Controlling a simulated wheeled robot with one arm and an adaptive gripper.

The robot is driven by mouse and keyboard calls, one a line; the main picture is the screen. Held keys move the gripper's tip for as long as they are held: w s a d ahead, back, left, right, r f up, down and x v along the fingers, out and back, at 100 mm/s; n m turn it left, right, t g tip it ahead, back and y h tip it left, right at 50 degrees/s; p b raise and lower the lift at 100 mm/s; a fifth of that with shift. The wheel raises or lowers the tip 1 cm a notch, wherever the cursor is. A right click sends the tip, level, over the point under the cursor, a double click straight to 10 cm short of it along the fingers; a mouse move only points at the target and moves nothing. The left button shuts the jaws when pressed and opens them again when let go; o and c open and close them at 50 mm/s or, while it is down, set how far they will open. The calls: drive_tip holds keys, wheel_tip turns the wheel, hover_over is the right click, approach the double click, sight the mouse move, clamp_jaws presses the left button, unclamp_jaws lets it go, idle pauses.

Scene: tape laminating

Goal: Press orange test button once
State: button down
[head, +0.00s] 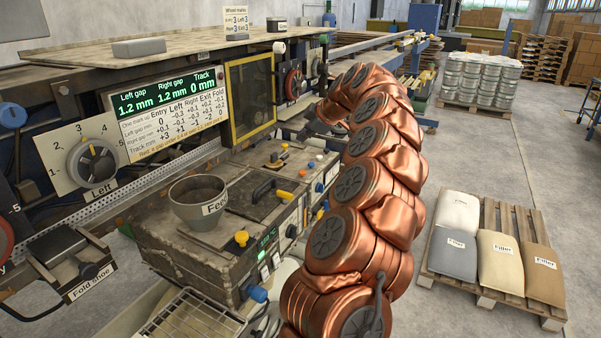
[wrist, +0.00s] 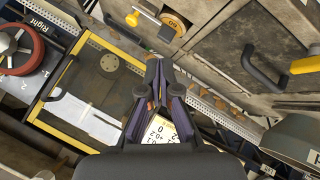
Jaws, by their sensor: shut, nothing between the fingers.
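A round orange disc (wrist: 173,24) with a dark, hard-to-read label on its face shows at the top of the wrist view. I cannot tell for sure that it is the test button. A yellow-tipped knob (wrist: 132,19) stands beside it to the left. My gripper (wrist: 155,62) is shut and empty, its dark fingertips together just below the disc in the picture. It looks apart from the disc, but the gap is hard to judge. In the head view my copper arm bends toward the machine and its end is largely hidden. No test label is readable.
The machine's worktop holds a grey Feed cup (head: 197,199) and a yellow knob (head: 241,238). A yellow-framed window panel (head: 250,95) and a green display (head: 165,92) stand behind. Black handles (wrist: 262,72) rise in the wrist view. A pallet of Filler sacks (head: 500,249) lies right.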

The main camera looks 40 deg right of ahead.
hover_over(304, 172)
wheel_tip(304, 172, down, 7)
drive_tip(key=shift+a+f+b, duration=0.1)
drive_tip(key=shift+b, duration=0.3)
drive_tip(key=shift+f+b, duration=0.7)
drive_tip(key=shift+f, duration=0.05)
drive_tip(key=shift+f+b, duration=0.95)
drive_tip(key=shift+b, duration=0.55)
idle(1.6)
drive_tip(key=shift+r, duration=0.2)
idle(0.3)
drive_tip(key=shift+r, duration=0.8)
drive_tip(key=shift+r, duration=0.1)
drive_tip(key=shift+r+p, duration=0.35)
drive_tip(key=shift+r, duration=2.05)
